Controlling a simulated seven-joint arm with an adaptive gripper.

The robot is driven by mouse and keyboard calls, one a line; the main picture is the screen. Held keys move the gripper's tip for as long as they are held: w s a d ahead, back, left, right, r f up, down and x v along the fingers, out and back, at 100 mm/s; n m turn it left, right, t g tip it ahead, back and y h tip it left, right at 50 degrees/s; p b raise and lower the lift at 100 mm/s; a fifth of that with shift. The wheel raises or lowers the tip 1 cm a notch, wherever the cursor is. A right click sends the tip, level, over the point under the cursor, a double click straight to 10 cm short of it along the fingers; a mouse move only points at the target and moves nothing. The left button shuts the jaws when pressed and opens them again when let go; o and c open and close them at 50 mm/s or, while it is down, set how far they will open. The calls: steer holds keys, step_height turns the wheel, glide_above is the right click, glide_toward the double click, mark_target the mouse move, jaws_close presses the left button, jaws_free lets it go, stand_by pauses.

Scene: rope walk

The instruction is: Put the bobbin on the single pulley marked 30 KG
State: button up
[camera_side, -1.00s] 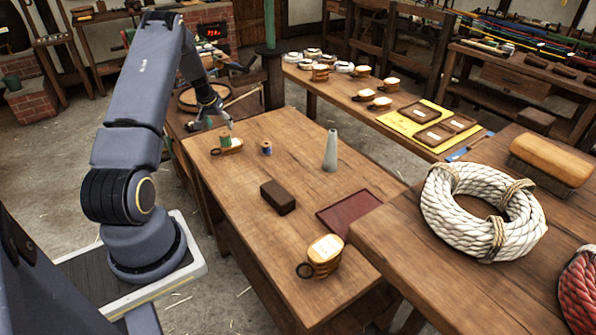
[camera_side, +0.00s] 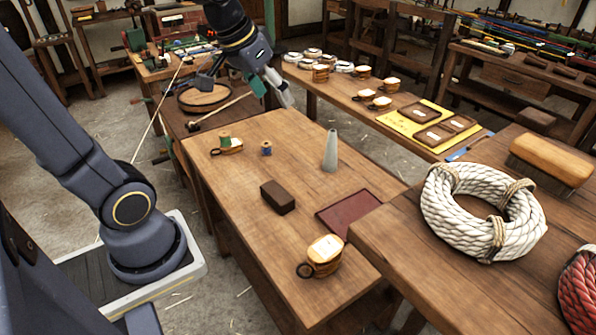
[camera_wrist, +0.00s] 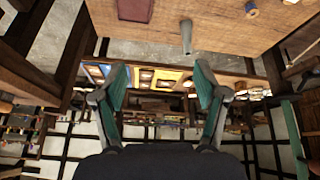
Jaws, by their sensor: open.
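A green bobbin (camera_side: 225,141) with a pale end stands at a small wooden pulley (camera_side: 236,148) on the far left of the table. It looks to be on or just behind the pulley; I cannot tell which. A blue bobbin (camera_side: 266,149) stands a little to the right, and shows at the top of the wrist view (camera_wrist: 251,8). A larger pulley (camera_side: 323,252) sits near the table's front edge. I cannot read any marks. My gripper (camera_side: 274,92) is open and empty, raised above the table's far edge, with its fingers apart in the wrist view (camera_wrist: 160,85).
A grey cone (camera_side: 330,151) stands upright on the table. A dark brown block (camera_side: 278,197) and a dark red tray (camera_side: 348,212) lie nearer the front. A back bench holds several pulleys and a yellow board (camera_side: 408,121). A white rope coil (camera_side: 441,213) lies at right.

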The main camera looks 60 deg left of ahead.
steer(key=s+d+f+m, duration=0.1)
steer(key=s+d+m, duration=0.1)
steer(key=s+d, duration=0.5)
steer(key=s, duration=0.3)
steer(key=shift+d, duration=0.15)
